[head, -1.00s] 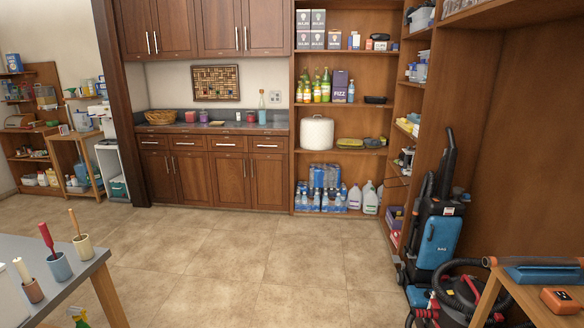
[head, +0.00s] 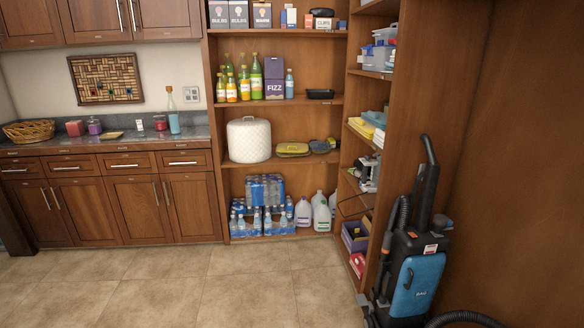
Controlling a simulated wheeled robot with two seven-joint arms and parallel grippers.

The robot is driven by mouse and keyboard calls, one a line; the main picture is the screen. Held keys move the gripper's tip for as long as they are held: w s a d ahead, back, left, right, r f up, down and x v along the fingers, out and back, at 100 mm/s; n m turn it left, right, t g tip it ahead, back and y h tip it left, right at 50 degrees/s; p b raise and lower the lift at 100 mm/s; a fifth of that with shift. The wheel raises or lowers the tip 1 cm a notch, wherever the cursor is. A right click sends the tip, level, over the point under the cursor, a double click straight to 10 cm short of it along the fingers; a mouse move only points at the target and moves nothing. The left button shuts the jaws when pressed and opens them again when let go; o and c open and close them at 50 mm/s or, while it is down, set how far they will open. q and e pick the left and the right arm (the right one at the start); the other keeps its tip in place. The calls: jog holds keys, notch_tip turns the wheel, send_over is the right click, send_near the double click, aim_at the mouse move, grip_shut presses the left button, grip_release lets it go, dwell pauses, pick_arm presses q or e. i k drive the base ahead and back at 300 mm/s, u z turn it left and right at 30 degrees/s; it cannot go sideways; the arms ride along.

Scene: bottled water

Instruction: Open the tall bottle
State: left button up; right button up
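A tall slim bottle (head: 172,112) with clear glass above, a blue lower part and a brownish top stands upright on the counter. On the shelf at the back, a tall green bottle (head: 256,78) stands among several shorter green and orange bottles (head: 231,90). A small blue bottle (head: 289,84) stands to the right of the purple box. Packs of water bottles (head: 265,190) sit on the bottom shelf. I cannot tell for sure which one is the task's tall bottle. Neither of my grippers is in view.
The dark counter (head: 60,142) also holds a basket (head: 29,130) and small jars (head: 94,127). White jugs (head: 303,214) stand on the bottom shelf. An upright blue and black vacuum cleaner (head: 415,270) stands at the right. The tiled floor (head: 190,285) in front is clear.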

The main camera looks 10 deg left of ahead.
aim_at(173, 110)
jog(key=z, duration=0.05)
jog(key=i, duration=2.35)
jog(key=u, duration=0.6)
jog(key=i, duration=2.3)
jog(key=u, duration=0.4)
